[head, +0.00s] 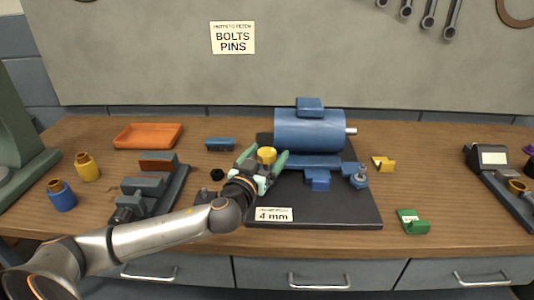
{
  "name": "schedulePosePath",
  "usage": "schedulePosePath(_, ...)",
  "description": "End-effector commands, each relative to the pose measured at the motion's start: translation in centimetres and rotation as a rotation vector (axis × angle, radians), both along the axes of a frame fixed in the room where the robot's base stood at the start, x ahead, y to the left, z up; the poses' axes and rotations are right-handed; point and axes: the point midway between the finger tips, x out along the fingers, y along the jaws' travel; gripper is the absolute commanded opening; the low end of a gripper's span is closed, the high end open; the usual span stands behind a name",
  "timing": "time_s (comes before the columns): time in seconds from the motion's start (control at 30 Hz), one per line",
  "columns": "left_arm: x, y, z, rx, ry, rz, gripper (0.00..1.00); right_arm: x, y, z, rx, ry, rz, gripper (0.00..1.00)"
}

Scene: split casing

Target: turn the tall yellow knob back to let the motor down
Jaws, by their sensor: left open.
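The yellow knob (267,155) stands at the left side of the blue motor (309,130). The motor sits on a blue base (312,161) on a black plate (332,214) and its shaft points right. My left gripper (266,166) is open, with its two green fingers on either side of the knob. I cannot tell whether the fingers touch it. The knob's lower part is hidden by the gripper. My right gripper is not in view.
A grey vise (150,186), an orange tray (148,136) and blue (62,196) and yellow (87,168) bottles stand left. A yellow bracket (383,164) and green block (412,222) lie right of the plate.

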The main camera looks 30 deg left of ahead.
Motion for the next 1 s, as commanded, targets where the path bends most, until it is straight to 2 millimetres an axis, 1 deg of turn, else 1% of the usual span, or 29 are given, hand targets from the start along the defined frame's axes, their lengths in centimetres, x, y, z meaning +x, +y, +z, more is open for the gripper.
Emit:
schedulePosePath(0.27, 0.16, 0.01, 0.0, 0.0, 0.0, 0.0, 0.89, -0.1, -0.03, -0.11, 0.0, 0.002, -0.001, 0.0)
schedulePosePath(0.3, 0.15, 0.01, 0.01, 0.0, 0.0, 0.0, 0.87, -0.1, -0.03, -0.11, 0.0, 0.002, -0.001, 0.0)
schedulePosePath(1.0, 0.13, 0.03, 0.01, 0.0, 0.0, 0.0, 0.08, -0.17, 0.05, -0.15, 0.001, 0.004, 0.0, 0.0)
